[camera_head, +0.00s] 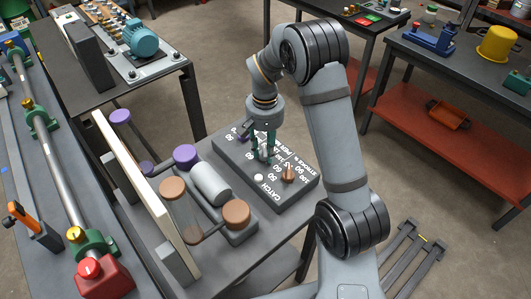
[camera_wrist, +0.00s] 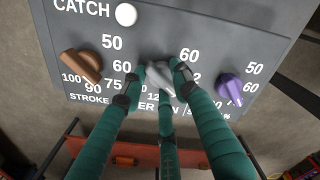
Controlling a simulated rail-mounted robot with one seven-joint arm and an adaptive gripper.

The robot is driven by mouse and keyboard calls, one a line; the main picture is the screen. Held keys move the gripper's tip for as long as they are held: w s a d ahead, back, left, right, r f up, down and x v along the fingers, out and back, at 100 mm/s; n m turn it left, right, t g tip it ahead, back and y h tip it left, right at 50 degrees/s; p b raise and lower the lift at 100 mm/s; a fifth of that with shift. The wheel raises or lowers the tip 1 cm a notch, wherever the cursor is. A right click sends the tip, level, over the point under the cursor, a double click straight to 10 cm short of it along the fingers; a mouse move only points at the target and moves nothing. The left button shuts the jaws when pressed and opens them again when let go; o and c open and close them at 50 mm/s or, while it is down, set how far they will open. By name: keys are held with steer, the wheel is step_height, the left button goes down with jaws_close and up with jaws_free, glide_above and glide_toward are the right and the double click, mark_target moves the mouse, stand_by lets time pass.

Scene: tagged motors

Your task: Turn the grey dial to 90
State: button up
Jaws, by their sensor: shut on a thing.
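The grey dial (camera_wrist: 160,78) sits in the middle of a dark control panel (camera_wrist: 215,30) in the wrist view, between a brown dial and a purple dial. My gripper (camera_wrist: 156,84) has green fingers and is shut on the grey dial, with fingertips at its sides. A 60 is readable beside the dial. Its other numbers and its label are partly hidden by the fingers, so I cannot tell which number it points at. In the head view my gripper (camera_head: 263,150) reaches down onto the panel (camera_head: 300,196) and mostly covers the dial.
The brown dial (camera_wrist: 84,65) and purple dial (camera_wrist: 231,88) stand close on either side of the fingers. A white round button (camera_wrist: 126,14) is beside the CATCH label. In the head view, brown and purple rollers (camera_head: 185,155) and an upright pale board (camera_head: 135,185) stand left of the panel.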

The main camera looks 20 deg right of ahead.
mark_target(264, 152)
steer(key=shift+s+a+f+m+b, duration=0.2)
steer(key=shift+s+m+b, duration=0.15)
steer(key=shift+m, duration=0.25)
steer(key=o, duration=1.1)
steer(key=shift+w+r, duration=0.2)
steer(key=shift+r, duration=0.05)
steer(key=shift+r, duration=0.3)
step_height(264, 152, up, 11)
steer(key=shift+r, duration=0.1)
